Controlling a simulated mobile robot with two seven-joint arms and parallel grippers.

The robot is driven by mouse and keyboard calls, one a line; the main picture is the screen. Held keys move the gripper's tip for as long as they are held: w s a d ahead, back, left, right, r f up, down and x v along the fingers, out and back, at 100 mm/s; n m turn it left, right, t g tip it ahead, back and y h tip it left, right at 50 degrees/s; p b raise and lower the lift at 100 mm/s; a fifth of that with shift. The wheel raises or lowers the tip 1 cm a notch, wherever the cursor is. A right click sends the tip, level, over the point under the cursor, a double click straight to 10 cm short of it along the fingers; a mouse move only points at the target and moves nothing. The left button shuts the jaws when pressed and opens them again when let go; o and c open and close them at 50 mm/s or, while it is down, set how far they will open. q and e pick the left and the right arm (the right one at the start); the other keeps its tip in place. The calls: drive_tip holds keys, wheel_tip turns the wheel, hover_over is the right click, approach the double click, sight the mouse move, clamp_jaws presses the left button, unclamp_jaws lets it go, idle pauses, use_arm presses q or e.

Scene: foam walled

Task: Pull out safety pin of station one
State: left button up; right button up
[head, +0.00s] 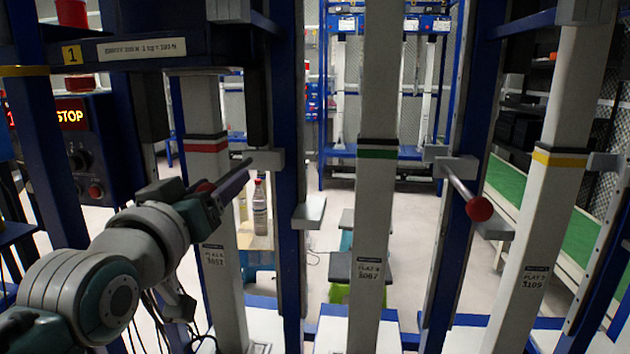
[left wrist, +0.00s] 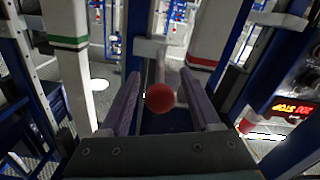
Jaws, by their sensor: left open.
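The safety pin's red ball knob (left wrist: 160,97) shows between my left gripper's fingers in the left wrist view. Its pale rod runs away from it to a grey bracket on a blue post. In the head view, the red knob (head: 205,186) is mostly hidden by my left gripper (head: 240,173), which points at the grey bracket (head: 265,159). The left gripper is open, with one finger on each side of the knob and a gap visible on both sides. Station one carries a yellow number 1 plate (head: 72,54). My right gripper is not in view.
A second red-knobbed pin (head: 479,208) sticks out of a post on the right. White columns with red, green and yellow bands stand between blue posts. A control box with a lit STOP display (head: 70,115) is at left. A bottle (head: 260,208) stands behind the posts.

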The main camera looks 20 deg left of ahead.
use_arm(q)
drive_tip(key=v, duration=1)
drive_tip(key=shift+p, duration=0.35)
